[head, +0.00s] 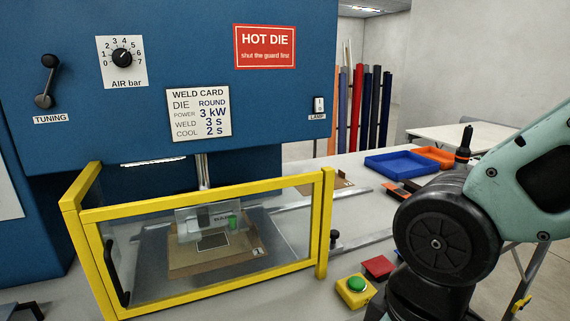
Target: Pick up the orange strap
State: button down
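I cannot pick out the orange strap for certain. A small flat orange-red piece (397,188) lies on the table just left of my arm, partly hidden by it, and is too small to tell whether it is a strap. An orange tray (440,156) stands further back, and I see no strap in it. My arm fills the right side of the view, but my gripper is out of the picture.
A yellow-framed clear guard (200,213) stands before the blue welder (150,60), with a brown board (215,260) behind its pane. A blue tray (388,163), red pad (379,267) and green button on a yellow box (355,291) lie right. Upright rolls (365,108) stand behind.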

aim_at(388, 185)
jog(key=z, duration=0.6)
jog(key=u, duration=0.3)
jog(key=i+l+u, duration=0.2)
jog(key=l+u, duration=0.25)
jog(key=i+l+u, duration=0.2)
jog(key=l, duration=0.25)
jog(key=i+l, duration=0.15)
jog(key=l, duration=0.35)
jog(key=i+l+u, duration=0.1)
jog(key=l, duration=0.45)
jog(key=i+l, duration=0.1)
jog(key=l, duration=0.4)
jog(key=i+l+u, duration=0.1)
jog(key=l, duration=0.45)
jog(key=i+l, duration=0.1)
jog(key=l, duration=0.4)
jog(key=i+u, duration=0.05)
